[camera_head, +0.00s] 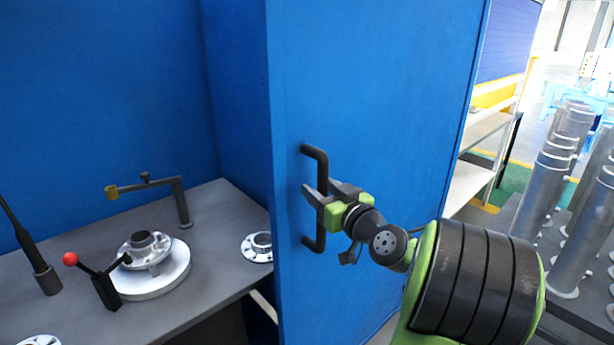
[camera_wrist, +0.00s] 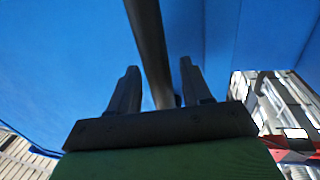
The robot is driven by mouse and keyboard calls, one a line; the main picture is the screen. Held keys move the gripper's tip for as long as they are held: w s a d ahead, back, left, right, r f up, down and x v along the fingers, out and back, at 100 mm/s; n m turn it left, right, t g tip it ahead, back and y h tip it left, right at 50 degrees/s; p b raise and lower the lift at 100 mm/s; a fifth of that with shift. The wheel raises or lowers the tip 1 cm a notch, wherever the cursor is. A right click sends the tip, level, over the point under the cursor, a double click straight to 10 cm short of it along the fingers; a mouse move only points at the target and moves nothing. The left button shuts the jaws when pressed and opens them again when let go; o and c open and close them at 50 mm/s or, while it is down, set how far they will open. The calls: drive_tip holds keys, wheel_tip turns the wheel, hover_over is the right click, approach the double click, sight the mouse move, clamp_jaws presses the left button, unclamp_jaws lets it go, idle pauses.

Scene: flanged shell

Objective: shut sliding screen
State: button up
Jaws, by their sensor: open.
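The sliding screen (camera_head: 390,95) is a large blue panel standing upright in the middle of the head view. A black bar handle (camera_head: 317,160) is fixed upright near its left edge. My gripper (camera_head: 308,192) is at the handle, with its fingers at about the handle's mid-height. In the wrist view, the handle bar (camera_wrist: 150,45) runs between the two dark fingers (camera_wrist: 157,85), with a gap on each side. To the left of the screen's edge, the booth interior shows openly.
A grey worktable (camera_head: 215,225) inside the blue booth holds a round fixture (camera_head: 155,275), a flanged part (camera_head: 258,247) and a red-knobbed lever (camera_head: 92,275). Metal flanged pipes (camera_head: 560,200) stand at the right. A shelf rack (camera_head: 485,140) stands behind the screen.

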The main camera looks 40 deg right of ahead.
drive_tip(key=shift+w, duration=0.15)
drive_tip(key=shift+r, duration=0.1)
drive_tip(key=shift+c, duration=0.2)
clamp_jaws()
drive_tip(key=shift+a, duration=0.15)
